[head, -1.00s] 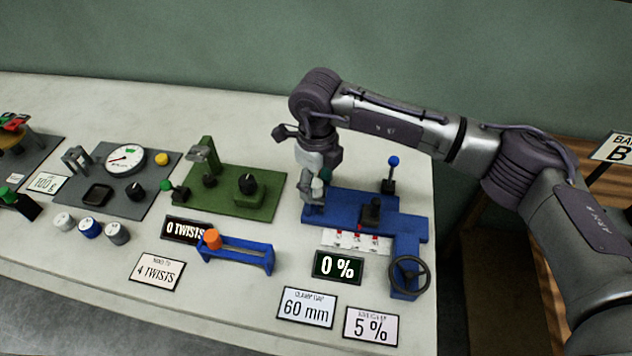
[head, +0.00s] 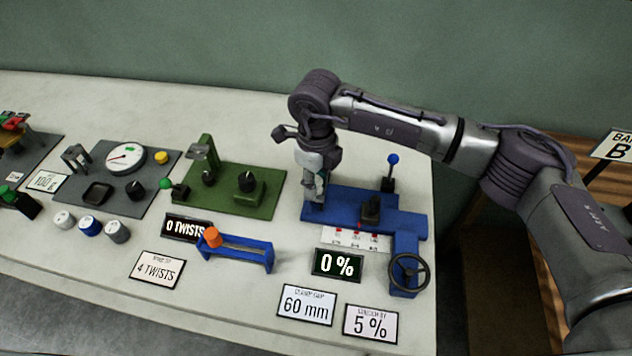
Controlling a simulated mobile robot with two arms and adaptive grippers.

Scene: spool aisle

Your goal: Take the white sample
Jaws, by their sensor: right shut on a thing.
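The white sample appears to be the small white spool (head: 64,220) at the front left of the bench, left of a blue-banded spool (head: 90,226) and a grey one (head: 117,232). My right gripper (head: 315,198) is far from it, pointing down over the left end of the blue rig (head: 416,229). It is shut on a small part there. The fingers mostly hide that part; a bit of teal shows between them. My left gripper is not in view.
A grey panel with a dial (head: 125,158) stands behind the spools. A green rig (head: 262,205) and a blue stand with an orange knob (head: 212,238) lie between spools and blue rig. Signs line the front, including a 0 % display (head: 337,264). The bench's back strip is clear.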

